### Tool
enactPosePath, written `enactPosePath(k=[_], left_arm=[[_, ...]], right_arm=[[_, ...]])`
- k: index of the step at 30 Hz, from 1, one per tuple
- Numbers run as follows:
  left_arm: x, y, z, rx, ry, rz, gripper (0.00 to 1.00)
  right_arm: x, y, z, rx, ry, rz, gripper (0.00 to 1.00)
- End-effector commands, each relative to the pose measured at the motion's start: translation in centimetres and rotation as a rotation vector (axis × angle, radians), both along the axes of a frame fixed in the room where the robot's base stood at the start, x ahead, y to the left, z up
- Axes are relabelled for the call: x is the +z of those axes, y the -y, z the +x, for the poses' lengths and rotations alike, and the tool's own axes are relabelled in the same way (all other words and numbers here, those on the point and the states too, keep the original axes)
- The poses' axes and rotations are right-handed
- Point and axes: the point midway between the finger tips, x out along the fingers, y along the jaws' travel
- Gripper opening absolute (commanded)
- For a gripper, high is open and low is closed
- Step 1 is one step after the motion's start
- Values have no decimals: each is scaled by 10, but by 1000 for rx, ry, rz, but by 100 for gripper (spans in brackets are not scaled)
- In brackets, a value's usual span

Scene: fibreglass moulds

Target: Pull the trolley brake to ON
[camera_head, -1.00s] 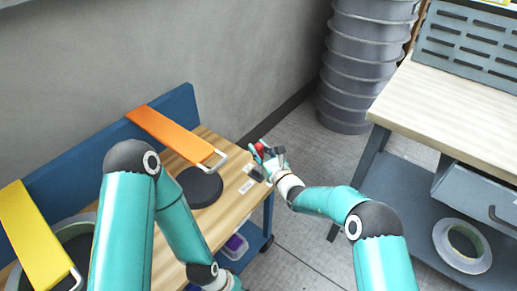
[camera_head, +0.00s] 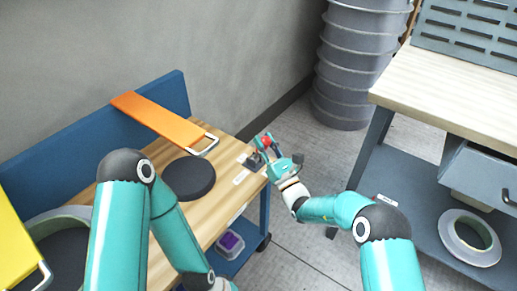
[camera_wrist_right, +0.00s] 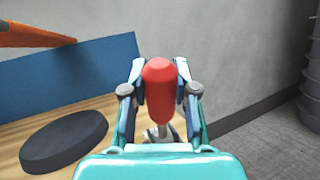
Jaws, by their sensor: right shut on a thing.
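The trolley (camera_head: 220,212) has a wooden top and a blue back panel. Its brake lever (camera_head: 255,162) stands at the right end of the top, with a red knob (camera_head: 267,141). My right gripper (camera_head: 276,152) is shut on the red knob, which also shows between the fingers in the right wrist view (camera_wrist_right: 160,85). The lever leans outward over the trolley's right edge. A white label (camera_head: 240,177) lies by the lever base; its writing is too small to read. My left arm crosses the left side, and its gripper is out of view.
A dark round disc (camera_head: 188,179) and an orange strap-like bar (camera_head: 160,121) are on the trolley. A yellow bar (camera_head: 15,245) is at far left. Grey stacked bins (camera_head: 350,70) and a workbench (camera_head: 455,105) stand to the right. Floor between is free.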

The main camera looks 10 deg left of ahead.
Motion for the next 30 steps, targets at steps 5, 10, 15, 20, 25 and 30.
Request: enactPosePath(k=[5,10,15,20,25,30], left_arm=[[-31,0,0,0,0,0,40],[-43,0,0,0,0,0,40],[-48,0,0,0,0,0,40],[-48,0,0,0,0,0,40],[-47,0,0,0,0,0,40],[-47,0,0,0,0,0,40]], right_arm=[[-13,12,-3,-5,41,103,0],[-14,18,-5,-6,67,166,0],[-14,21,-6,-6,78,197,0],[-13,22,-6,-7,78,202,0],[-13,22,-6,-7,77,202,0],[-13,22,-6,-7,77,202,46]])
